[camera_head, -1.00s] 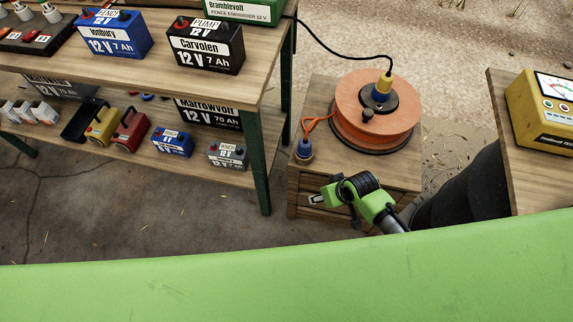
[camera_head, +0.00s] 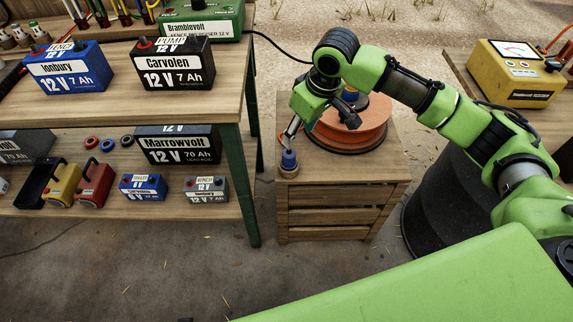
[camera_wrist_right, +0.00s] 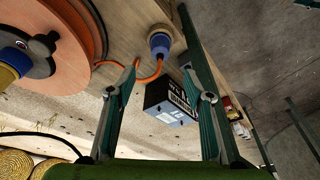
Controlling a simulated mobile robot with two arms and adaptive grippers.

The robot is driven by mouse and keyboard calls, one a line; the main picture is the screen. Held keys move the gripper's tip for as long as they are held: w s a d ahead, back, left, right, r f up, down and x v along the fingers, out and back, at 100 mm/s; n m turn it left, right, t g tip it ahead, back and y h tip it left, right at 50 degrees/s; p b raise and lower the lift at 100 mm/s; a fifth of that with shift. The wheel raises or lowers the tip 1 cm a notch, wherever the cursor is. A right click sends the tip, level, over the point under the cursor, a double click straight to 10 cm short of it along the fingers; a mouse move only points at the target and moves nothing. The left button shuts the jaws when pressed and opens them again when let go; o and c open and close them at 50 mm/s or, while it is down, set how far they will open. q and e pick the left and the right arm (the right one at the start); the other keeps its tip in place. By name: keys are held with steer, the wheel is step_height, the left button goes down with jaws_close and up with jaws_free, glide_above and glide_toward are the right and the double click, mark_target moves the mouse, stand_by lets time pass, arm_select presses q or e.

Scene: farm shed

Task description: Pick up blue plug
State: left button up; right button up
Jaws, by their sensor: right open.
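The blue plug (camera_head: 288,160) stands upright on a small round wooden base at the left front corner of the wooden drawer cabinet. In the right wrist view the blue plug (camera_wrist_right: 160,42) shows just beyond the fingertips, with an orange cord running from it. My right gripper (camera_head: 291,138) points down, directly above the plug. In the right wrist view the right gripper (camera_wrist_right: 163,67) is open and empty, its two fingers apart on either side of the line to the plug. My left gripper is in no view.
An orange cable reel (camera_head: 352,134) sits on the cabinet (camera_head: 335,190) just right of the plug, partly behind my right arm. The battery shelf (camera_head: 190,100) stands close on the left, its green leg near the cabinet. A yellow meter (camera_head: 514,75) is on the right table.

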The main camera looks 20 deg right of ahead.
mark_target(291, 151)
steer(key=b+x, duration=0.1)
steer(key=x, duration=0.6)
steer(key=shift+w+d+b, duration=0.1)
steer(key=shift+d+b, duration=0.1)
steer(key=shift+b, duration=0.2)
steer(key=x, duration=0.2)
steer(key=b+x, duration=0.1)
steer(key=x, duration=0.2)
steer(key=shift+a+f+b, duration=0.25)
steer(key=shift+f+b, duration=0.05)
steer(key=shift+f, duration=0.3)
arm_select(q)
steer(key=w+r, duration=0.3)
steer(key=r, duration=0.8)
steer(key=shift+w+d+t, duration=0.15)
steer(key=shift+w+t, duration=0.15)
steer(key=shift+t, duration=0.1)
arm_select(e)
steer(key=c, duration=1.2)
